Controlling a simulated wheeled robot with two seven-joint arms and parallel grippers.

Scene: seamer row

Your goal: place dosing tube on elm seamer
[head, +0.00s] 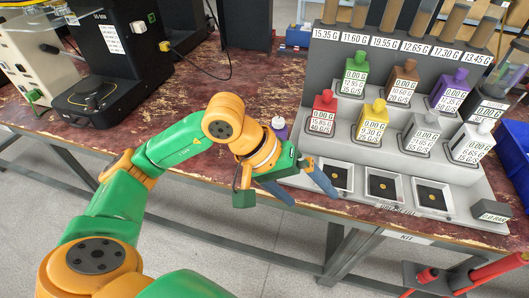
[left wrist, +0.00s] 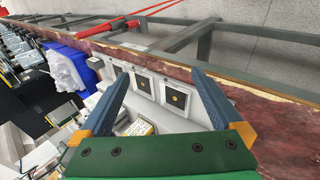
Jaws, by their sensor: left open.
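My left gripper (head: 302,187) is open and empty at the front edge of the table, just left of the dosing stand (head: 470,205). In the left wrist view its two blue fingers (left wrist: 161,82) are spread apart, with the stand's square trays beyond them. Several tan tubes (head: 415,22) stand upright in the stand's top row above gram labels; I cannot tell which is the dosing tube. Black machines stand at the back left, one with a round plate (head: 92,95); I cannot read which one is the elm seamer. My right gripper is not in view.
Several coloured bottles (head: 355,75) fill the stand's steps. A small purple item with a pale top (head: 279,127) stands behind my left gripper. A cable (head: 215,75) lies on the table at the back. The worn red tabletop (head: 190,110) is clear in the middle.

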